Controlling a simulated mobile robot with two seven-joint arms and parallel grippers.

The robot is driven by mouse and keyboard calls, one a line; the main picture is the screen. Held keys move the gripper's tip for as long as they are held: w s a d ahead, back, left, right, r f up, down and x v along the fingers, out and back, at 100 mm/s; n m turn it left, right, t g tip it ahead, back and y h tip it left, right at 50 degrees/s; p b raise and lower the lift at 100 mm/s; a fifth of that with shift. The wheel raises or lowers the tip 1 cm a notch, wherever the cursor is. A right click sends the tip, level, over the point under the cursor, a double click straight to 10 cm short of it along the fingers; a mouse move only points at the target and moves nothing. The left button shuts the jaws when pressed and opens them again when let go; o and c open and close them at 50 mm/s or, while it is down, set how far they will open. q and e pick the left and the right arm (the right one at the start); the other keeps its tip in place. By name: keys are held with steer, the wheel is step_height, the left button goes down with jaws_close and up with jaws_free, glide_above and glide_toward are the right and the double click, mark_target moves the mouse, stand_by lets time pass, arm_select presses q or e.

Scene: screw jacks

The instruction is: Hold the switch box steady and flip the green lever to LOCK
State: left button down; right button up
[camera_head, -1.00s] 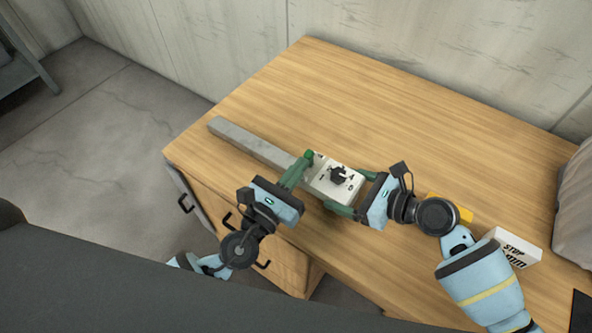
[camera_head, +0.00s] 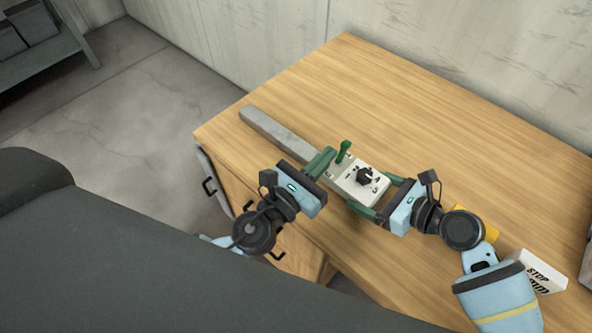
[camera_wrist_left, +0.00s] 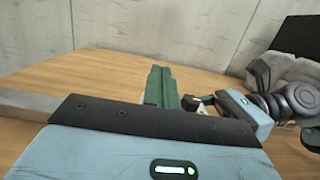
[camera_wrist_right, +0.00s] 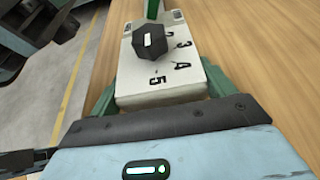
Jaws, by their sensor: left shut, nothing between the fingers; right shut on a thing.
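The switch box (camera_head: 350,190) is a pale box with a black dial (camera_head: 365,175), lying on the wooden table. Its green lever (camera_head: 343,152) rises from the far-left end, knob up; its lettering is too small to read. My right gripper (camera_head: 381,196) is shut on the box, one finger along each side; the right wrist view shows the dial (camera_wrist_right: 150,42), printed numbers and the lever's lower part (camera_wrist_right: 152,9). My left gripper (camera_head: 325,158) is shut and empty just left of the lever; I cannot tell whether they touch. Its closed fingers show in the left wrist view (camera_wrist_left: 160,80).
A long grey bar (camera_head: 280,130) lies on the table (camera_head: 420,120), running away from the box to the left. A yellow item (camera_head: 490,231) and a white block lettered STOP (camera_head: 540,272) lie at the right. The table behind the box is clear.

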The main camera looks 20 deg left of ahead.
arm_select(q)
steer(key=s+a+r, duration=0.4)
steer(key=s, duration=0.5)
steer(key=shift+s+r, duration=0.35)
steer(key=shift+r, duration=0.05)
arm_select(e)
steer(key=o, duration=1.6)
steer(key=v, duration=1.2)
